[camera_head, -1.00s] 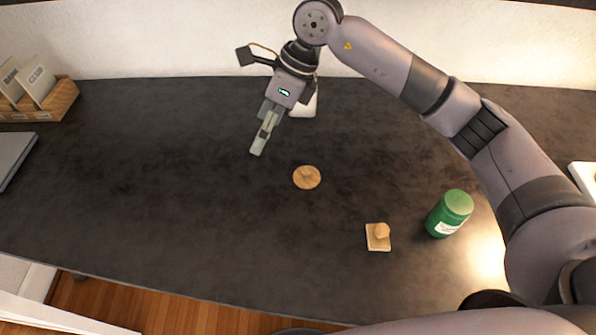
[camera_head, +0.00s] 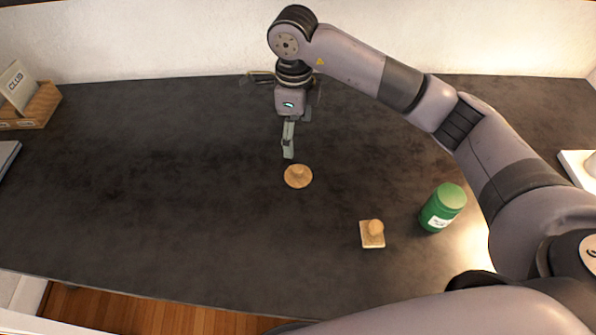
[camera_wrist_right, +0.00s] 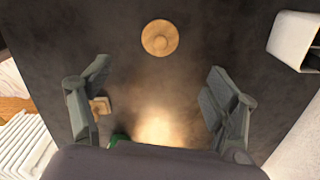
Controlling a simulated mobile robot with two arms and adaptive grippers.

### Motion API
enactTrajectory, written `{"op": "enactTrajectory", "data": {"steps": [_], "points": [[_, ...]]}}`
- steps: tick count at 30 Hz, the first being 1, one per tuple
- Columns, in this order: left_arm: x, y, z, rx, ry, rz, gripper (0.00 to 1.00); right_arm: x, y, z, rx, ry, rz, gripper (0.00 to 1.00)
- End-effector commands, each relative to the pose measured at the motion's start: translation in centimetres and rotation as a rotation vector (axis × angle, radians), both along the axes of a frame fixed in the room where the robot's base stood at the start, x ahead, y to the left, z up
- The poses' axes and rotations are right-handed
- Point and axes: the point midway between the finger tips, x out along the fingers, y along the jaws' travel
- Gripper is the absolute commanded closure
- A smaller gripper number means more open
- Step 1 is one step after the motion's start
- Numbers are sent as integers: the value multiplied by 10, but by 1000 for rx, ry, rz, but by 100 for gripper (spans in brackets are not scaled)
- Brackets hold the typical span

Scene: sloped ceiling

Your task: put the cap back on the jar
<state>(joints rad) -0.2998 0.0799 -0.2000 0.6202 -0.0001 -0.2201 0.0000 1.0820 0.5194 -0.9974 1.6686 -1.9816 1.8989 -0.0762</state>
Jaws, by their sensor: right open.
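A round wooden cap with a small knob (camera_head: 298,176) lies flat on the dark counter. It also shows at the top middle of the right wrist view (camera_wrist_right: 160,38). My right gripper (camera_head: 288,154) points down just behind the cap in the head view. The wrist view shows its two fingers (camera_wrist_right: 160,72) spread wide with nothing between them; the cap is beyond the fingertips. My left gripper is out of view.
A wooden box with cards (camera_head: 38,108) is at the far left. The left-middle counter (camera_head: 150,190) is clear.

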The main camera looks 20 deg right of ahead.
Motion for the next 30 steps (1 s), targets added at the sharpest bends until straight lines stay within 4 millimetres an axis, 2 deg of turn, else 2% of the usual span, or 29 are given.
{"op": "enactTrajectory", "data": {"steps": [6,12,16,26,30], "points": [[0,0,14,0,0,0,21,-1,0,-47,-1,5,-2,19],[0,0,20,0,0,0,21,-1,-1,-80,-1,3,-1,19],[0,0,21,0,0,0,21,0,-1,-88,0,0,0,19],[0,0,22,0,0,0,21,0,-1,-90,0,0,0,19],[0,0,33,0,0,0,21,-3,-4,-103,-1,5,-2,19]]}}
